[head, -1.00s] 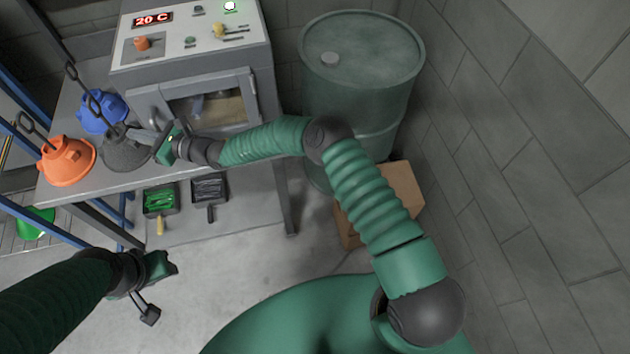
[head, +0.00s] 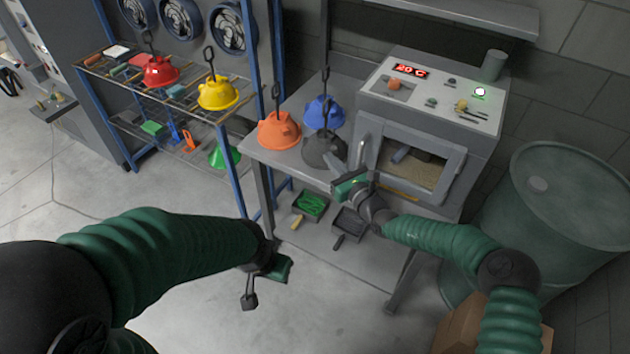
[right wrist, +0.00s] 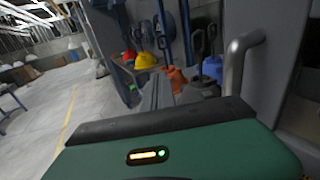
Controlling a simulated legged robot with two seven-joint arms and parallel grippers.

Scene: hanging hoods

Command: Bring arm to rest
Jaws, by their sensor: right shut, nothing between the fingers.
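My right gripper (head: 357,160) is shut and empty, in front of the oven at the table's edge, close beside the dark grey hood (head: 322,154). In the right wrist view its fingers (right wrist: 157,92) lie together, with the grey hood beyond them. The grey hood stands upright on the table, with the orange hood (head: 278,132) to its left and the blue hood (head: 324,112) behind it. My left gripper (head: 266,280) hangs low over the floor, left of the table; its jaw opening is not clear.
The oven (head: 430,110) stands on the grey table (head: 290,162), its door handle (right wrist: 237,62) close to my right gripper. A rack (head: 150,95) holds red and yellow hoods. A green barrel (head: 560,200) and cardboard box (head: 465,325) stand right. Floor at left is clear.

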